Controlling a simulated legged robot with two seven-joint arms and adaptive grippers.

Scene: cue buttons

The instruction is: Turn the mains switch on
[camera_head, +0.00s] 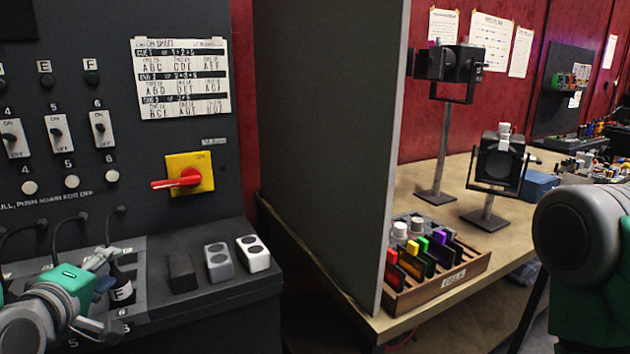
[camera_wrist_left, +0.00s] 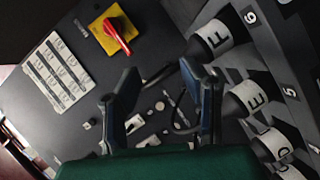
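The mains switch is a red handle (camera_head: 184,179) on a yellow plate (camera_head: 204,163) marked ON near its top, at the right of the dark upright panel. The handle lies roughly level, pointing left. The red handle also shows at the top of the left wrist view (camera_wrist_left: 118,36), apart from the fingers. My left gripper (camera_head: 112,292) is low at the left of the head view, below the switch, beside a black plug labelled E. In the wrist view its two fingers (camera_wrist_left: 163,98) are spread with nothing held between them. My right gripper is out of view; only my right arm shows.
Black plugs labelled F (camera_wrist_left: 214,40) and E (camera_wrist_left: 252,97) stand close to the left fingers. Grey and white two-button boxes (camera_head: 253,254) sit on the ledge below the switch. A grey partition (camera_head: 335,130) stands to the right. A cue sheet (camera_head: 182,78) hangs above.

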